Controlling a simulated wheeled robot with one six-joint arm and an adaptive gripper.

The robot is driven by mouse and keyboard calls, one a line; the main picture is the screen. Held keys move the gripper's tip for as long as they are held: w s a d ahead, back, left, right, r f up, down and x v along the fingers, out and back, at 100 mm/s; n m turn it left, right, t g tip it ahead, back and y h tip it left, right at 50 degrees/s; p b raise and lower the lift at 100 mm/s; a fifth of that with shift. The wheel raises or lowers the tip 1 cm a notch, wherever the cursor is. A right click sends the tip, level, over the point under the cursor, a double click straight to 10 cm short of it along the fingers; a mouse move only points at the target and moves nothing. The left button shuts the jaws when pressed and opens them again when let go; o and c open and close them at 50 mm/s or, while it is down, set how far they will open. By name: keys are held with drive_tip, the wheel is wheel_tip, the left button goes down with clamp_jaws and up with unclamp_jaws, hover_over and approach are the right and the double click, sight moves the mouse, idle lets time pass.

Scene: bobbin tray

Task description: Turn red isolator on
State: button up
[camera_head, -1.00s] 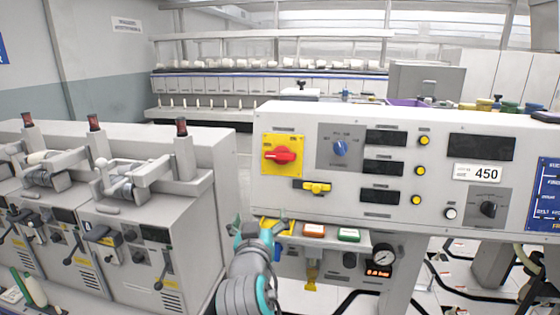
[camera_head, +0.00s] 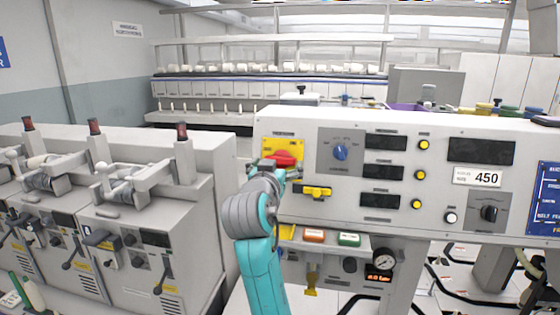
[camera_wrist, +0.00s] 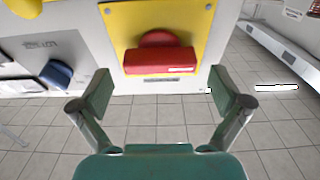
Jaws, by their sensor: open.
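The red isolator (camera_head: 282,159) is a red rotary handle on a yellow plate (camera_head: 287,143) at the left end of the white control panel. In the wrist view the red handle (camera_wrist: 160,61) lies level across the yellow plate (camera_wrist: 191,22). My gripper (camera_wrist: 162,88) is open and empty, with its two finger pads spread to either side, just short of the handle. No touch shows. In the head view my arm and gripper cover the lower part of the plate, and the fingertips are mostly hidden.
A blue knob (camera_head: 340,152) sits right of the isolator, and a yellow switch (camera_head: 316,191) sits below it. The white panel (camera_head: 300,120) carries dark displays and buttons. Winding machines (camera_head: 150,230) stand at the left.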

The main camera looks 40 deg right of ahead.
sight(279, 162)
drive_tip(key=shift+x, duration=1.7)
drive_tip(key=c, duration=1)
